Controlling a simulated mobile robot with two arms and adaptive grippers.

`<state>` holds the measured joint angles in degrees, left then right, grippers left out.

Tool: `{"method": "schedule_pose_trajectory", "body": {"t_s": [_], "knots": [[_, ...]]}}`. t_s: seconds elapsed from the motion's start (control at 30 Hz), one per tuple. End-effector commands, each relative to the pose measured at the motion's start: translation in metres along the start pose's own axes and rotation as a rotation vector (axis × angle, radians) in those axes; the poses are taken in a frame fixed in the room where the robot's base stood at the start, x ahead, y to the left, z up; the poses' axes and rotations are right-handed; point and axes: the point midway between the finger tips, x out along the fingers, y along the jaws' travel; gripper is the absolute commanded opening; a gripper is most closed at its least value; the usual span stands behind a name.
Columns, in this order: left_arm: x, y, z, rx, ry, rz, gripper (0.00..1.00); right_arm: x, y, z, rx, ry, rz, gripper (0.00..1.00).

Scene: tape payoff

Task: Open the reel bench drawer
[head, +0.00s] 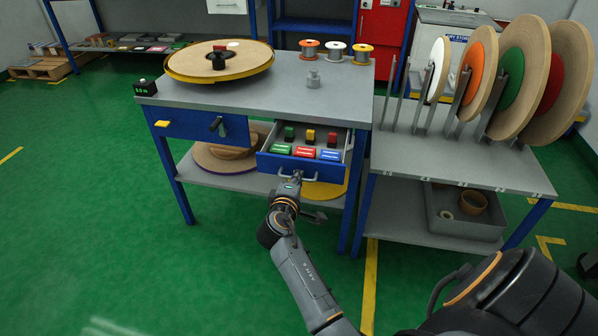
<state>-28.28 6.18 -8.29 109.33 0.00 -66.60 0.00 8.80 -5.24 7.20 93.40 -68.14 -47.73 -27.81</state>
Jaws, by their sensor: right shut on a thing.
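The reel bench (290,95) has a grey top and blue legs. Its right-hand drawer (262,164) has a blue front and stands pulled out, with its inside showing. My right gripper (296,177) is at the drawer front, shut on the drawer handle (281,172); the fingertips are small and partly hidden. My left gripper is not in view.
A closed blue drawer (185,124) sits left. A large reel (220,60), a weight (313,78) and several spools (335,50) stand on the bench. A rack (450,165) with upright reels stands right. Green floor (120,240) is clear at left.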

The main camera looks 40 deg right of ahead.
Motion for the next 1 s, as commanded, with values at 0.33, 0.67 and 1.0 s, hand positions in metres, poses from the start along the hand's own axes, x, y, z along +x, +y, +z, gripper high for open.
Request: {"method": "schedule_pose_trajectory", "body": {"t_s": [0.33,0.67,1.0], "knots": [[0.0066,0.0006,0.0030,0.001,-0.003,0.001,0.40,-0.0071,-0.0008,0.0003,0.000,-0.001,0.001,0.00],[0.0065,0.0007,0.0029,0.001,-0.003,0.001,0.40,-0.0069,-0.0007,0.0003,0.001,-0.001,0.001,0.17],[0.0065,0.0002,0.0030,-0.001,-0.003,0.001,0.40,-0.0075,0.0028,0.0000,0.001,-0.001,0.003,0.17]]}}
